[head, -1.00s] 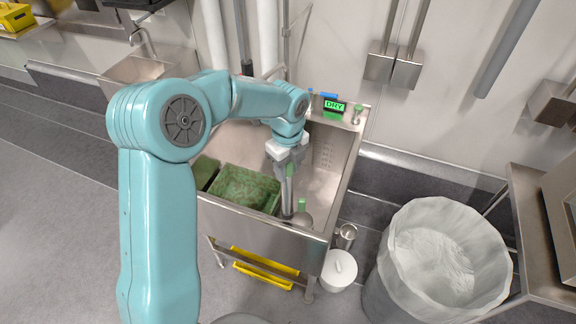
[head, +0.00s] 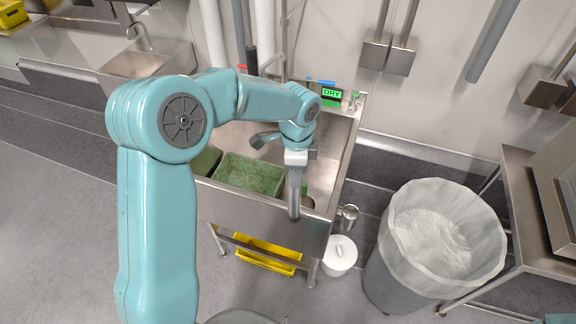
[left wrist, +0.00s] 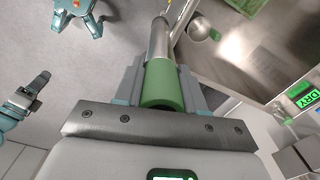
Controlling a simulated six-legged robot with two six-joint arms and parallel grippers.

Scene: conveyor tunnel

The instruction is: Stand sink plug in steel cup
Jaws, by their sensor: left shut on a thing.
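The sink plug is a steel tube (head: 294,198) with a green grip (left wrist: 163,88). My left gripper (head: 297,160) is shut on the green grip, which lies between its fingers in the left wrist view (left wrist: 162,75). In the head view the tube hangs down, nearly upright, in front of the sink's front wall, its lower end left of the steel cup.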

